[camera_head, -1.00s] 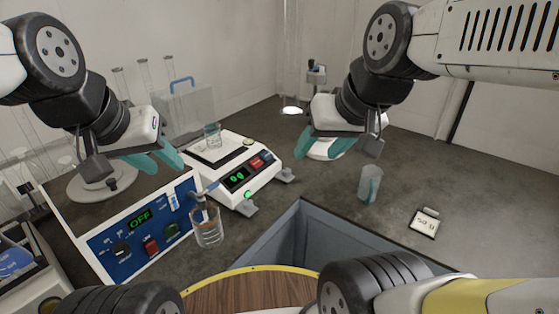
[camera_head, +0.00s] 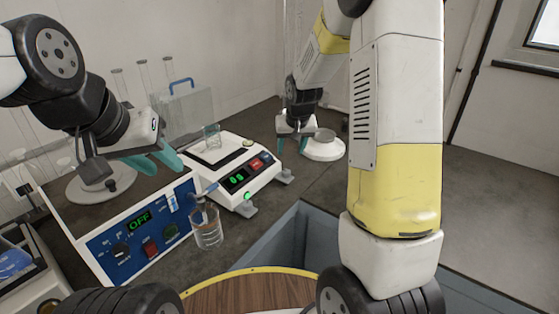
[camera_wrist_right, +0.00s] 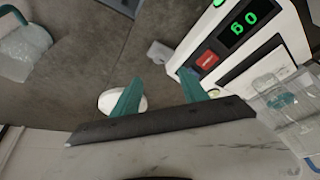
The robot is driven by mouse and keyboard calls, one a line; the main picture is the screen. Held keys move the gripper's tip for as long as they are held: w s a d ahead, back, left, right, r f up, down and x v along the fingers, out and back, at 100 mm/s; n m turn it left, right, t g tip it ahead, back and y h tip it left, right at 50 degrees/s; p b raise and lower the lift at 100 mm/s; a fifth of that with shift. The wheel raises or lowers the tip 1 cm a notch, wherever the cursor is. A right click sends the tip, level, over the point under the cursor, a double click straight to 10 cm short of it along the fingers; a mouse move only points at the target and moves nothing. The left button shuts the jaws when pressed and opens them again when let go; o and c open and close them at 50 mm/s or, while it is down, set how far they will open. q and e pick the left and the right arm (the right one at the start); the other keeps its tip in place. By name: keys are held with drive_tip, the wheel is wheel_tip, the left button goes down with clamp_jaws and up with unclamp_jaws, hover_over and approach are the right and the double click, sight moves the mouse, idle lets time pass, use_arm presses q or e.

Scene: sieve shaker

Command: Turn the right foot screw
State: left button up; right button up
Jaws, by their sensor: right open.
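The white balance (camera_head: 228,172) has a green display and a red button. A grey foot (camera_head: 285,177) sticks out at its right corner, and another (camera_head: 245,210) at its front. The right foot also shows in the right wrist view (camera_wrist_right: 160,51), beyond and apart from the fingertips. My right gripper (camera_head: 292,147) is open and empty, behind the balance's right corner; its teal fingers (camera_wrist_right: 160,80) point toward the balance and foot in the wrist view. My left gripper (camera_head: 170,166) appears open and empty, above the blue-fronted box at the left.
A white round base (camera_head: 323,150) stands close right of my right gripper. A glass beaker (camera_head: 207,230) stands between the balance and the blue panel (camera_head: 145,235) reading OFF. Another glass (camera_head: 211,136) is on the balance. A handled glass (camera_wrist_right: 25,48) shows in the wrist view.

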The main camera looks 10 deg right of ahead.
approach(286, 171)
drive_tip(key=x, duration=0.8)
drive_tip(key=shift+f, duration=0.25)
clamp_jaws()
